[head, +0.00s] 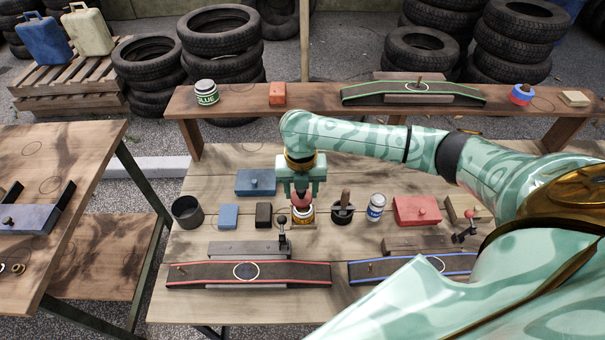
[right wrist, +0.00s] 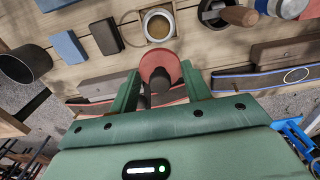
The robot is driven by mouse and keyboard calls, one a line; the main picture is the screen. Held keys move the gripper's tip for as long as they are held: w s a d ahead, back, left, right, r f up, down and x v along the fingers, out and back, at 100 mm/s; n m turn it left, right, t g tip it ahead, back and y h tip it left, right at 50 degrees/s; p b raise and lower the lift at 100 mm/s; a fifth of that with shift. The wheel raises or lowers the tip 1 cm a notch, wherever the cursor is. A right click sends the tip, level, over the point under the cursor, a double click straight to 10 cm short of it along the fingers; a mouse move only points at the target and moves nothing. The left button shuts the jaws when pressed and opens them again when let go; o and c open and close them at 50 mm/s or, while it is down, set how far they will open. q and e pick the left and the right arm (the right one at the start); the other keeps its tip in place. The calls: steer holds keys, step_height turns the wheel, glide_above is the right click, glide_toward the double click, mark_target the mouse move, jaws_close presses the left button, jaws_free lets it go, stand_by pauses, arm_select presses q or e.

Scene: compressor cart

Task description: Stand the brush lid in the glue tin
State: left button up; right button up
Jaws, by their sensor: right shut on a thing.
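My right gripper (head: 302,192) is shut on the dark knob of the brush lid (right wrist: 158,66), a round red lid. In the head view the lid (head: 302,198) shows between the fingers, just above an open tin (head: 302,215). Any brush under the lid is hidden. My left gripper is not in view.
A blue block (head: 228,216) and a black block (head: 264,215) stand left of the tin. A dark pot with a wooden handle (head: 343,208) and a blue-white can (head: 376,207) stand close right. A closed tin marked GLUE (head: 206,93) is on the back shelf.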

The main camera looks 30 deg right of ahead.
steer(key=n, duration=0.1)
steer(key=w+d+n, duration=0.1)
steer(key=n, duration=0.3)
steer(key=shift+w+d+r, duration=0.2)
steer(key=shift+w+r, duration=0.05)
steer(key=shift+w, duration=0.1)
steer(key=shift+w+d+f+n+b, duration=0.15)
steer(key=shift+f+n+b, duration=0.45)
steer(key=shift+f+b, duration=0.65)
steer(key=shift+w+d+f+n+b, duration=0.15)
steer(key=shift+f+n+b, duration=0.6)
steer(key=shift+f, duration=0.9)
steer(key=shift+w+d+f+n+b, duration=0.15)
steer(key=shift+f+n+b, duration=0.3)
steer(key=shift+f+b, duration=0.9)
steer(key=shift+f, duration=0.1)
steer(key=shift+f+p, duration=0.35)
steer(key=shift+f, duration=0.1)
